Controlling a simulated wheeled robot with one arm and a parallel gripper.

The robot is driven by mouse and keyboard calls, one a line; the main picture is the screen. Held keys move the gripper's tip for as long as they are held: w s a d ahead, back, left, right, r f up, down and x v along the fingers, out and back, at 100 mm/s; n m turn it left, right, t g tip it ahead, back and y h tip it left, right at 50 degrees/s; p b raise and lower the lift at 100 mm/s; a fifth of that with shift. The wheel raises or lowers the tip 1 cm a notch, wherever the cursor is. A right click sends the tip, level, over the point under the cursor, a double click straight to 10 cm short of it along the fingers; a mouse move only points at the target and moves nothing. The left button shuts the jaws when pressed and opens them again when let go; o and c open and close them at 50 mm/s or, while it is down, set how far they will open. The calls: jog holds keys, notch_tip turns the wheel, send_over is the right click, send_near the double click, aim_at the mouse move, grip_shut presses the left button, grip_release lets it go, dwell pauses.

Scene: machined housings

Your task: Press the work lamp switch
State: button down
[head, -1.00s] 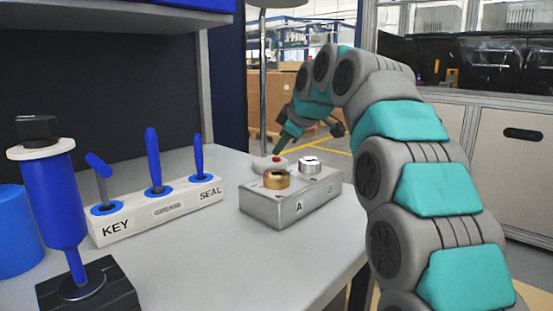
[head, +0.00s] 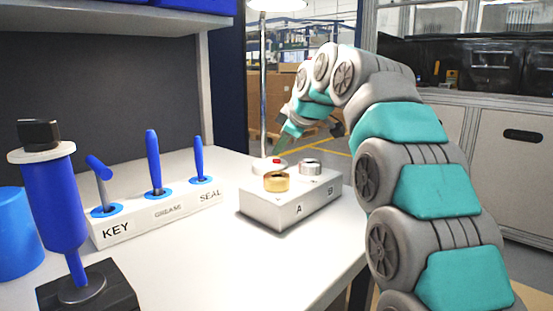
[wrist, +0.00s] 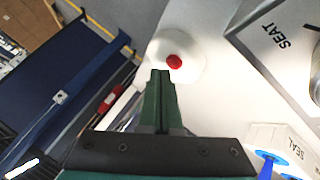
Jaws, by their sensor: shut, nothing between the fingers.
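The work lamp has a round white base with a red switch (head: 277,161) on top, at the back edge of the bench. A thin pole (head: 263,90) rises from it to a glowing shade (head: 277,4). In the wrist view, the red switch (wrist: 174,61) sits on the white base (wrist: 190,45), just beyond my fingertips. My gripper (head: 274,155) is shut and empty, pointing down at the lamp base. In the wrist view its fingertips (wrist: 161,74) are beside the switch; whether they touch it I cannot tell.
A metal block (head: 290,209) marked A and B, holding a brass ring and a silver ring, stands in front of the lamp. A white rack (head: 160,211) holds blue-handled tools at left. A blue press-like tool (head: 52,205) stands front left.

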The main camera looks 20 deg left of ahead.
jog(key=shift+r, duration=0.1)
notch_tip(320, 180, up, 6)
jog(key=p, duration=0.4)
jog(key=shift+p, duration=0.4)
